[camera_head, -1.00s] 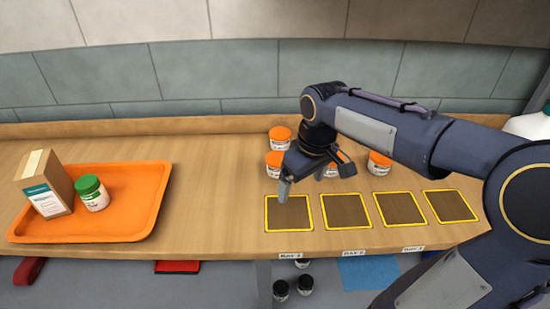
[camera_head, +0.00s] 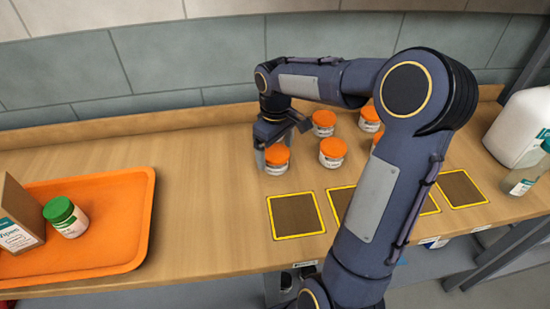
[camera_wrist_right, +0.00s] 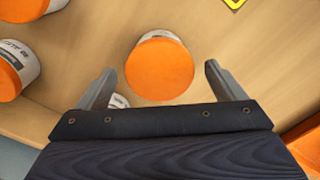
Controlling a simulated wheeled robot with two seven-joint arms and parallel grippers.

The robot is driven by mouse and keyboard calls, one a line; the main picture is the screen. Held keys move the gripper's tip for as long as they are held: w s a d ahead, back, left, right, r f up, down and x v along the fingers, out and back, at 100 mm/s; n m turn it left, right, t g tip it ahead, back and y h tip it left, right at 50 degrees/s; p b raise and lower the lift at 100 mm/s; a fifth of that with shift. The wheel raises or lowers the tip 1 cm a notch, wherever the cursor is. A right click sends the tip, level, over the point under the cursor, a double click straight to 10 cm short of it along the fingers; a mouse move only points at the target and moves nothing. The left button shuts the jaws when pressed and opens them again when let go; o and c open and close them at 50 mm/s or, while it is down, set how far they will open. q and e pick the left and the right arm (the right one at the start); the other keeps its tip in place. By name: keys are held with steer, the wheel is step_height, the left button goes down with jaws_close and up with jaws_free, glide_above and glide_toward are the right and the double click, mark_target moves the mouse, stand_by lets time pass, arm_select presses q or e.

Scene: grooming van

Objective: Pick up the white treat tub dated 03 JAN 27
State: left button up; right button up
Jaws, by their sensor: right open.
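Several white treat tubs with orange lids stand on the wooden counter. My right gripper (camera_head: 270,150) is open at the leftmost tub (camera_head: 277,160). In the right wrist view this tub's orange lid (camera_wrist_right: 160,68) lies between the two spread fingers (camera_wrist_right: 158,75), with a gap on each side. Other tubs stand to its right: a front one (camera_head: 332,153), a back one (camera_head: 324,124) and a far right one (camera_head: 370,119). Another is mostly hidden behind my arm. A neighbouring tub (camera_wrist_right: 18,66) shows printed label text, but I cannot read any date surely. My left gripper is out of view.
An orange tray (camera_head: 110,250) at the left holds a green-lidded jar (camera_head: 66,218) and a box (camera_head: 18,222). Yellow-edged squares (camera_head: 296,215) lie along the counter front, partly behind my arm. A white jug (camera_head: 518,128) stands at the right. Counter between tray and tubs is clear.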

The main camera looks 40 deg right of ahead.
steer(key=shift+f, duration=1.3)
steer(key=c, duration=1.1)
